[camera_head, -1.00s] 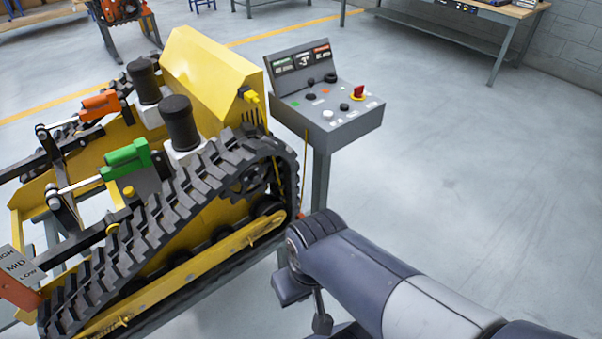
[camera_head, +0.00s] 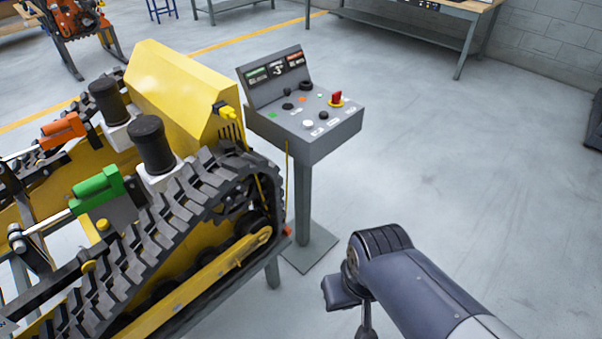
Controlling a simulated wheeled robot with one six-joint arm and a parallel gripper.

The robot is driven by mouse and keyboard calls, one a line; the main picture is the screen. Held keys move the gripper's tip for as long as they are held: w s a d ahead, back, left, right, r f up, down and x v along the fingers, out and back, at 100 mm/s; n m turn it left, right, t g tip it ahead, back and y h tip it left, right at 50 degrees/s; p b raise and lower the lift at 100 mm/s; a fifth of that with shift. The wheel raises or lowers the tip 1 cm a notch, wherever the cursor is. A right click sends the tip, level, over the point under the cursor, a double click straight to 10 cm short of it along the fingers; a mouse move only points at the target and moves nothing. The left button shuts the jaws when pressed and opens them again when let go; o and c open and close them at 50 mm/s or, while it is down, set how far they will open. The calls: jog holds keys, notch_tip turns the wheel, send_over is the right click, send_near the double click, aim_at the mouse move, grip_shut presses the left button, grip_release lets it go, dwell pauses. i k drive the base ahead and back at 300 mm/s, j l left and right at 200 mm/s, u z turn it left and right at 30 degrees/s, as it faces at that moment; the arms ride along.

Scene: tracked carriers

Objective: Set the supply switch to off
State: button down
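The grey control box (camera_head: 305,125) stands on a post right of the yellow tracked carrier. A red knob on a yellow base (camera_head: 336,99) sits at the right of its sloped top; it looks like a rotary switch. The panel labels are too small to read, so I cannot tell which control is the supply switch or how it is set. My arm (camera_head: 405,275) reaches in from the lower right. Dark parts at its end, perhaps my gripper (camera_head: 352,300), show below and right of the box, apart from it. Their opening is unclear.
The yellow tracked carrier (camera_head: 185,85) with black tracks and green and orange cylinders fills the left. The box's foot plate (camera_head: 310,250) lies on the floor. A workbench (camera_head: 425,15) stands at the back. Floor right of the box is clear, with a dark object (camera_head: 594,125) at the right edge.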

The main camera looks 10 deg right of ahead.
aim_at(336, 97)
jog(key=i+l+z, duration=0.1)
jog(key=i+l, duration=0.2)
jog(key=i, duration=0.15)
jog(key=i+l+z, duration=0.1)
jog(key=i+l, duration=0.2)
jog(key=i, duration=0.2)
jog(key=i+l+z, duration=0.1)
jog(key=i+l, duration=0.15)
jog(key=i, duration=0.2)
jog(key=i+l+z, duration=0.1)
jog(key=i, duration=0.4)
jog(key=l, duration=0.1)
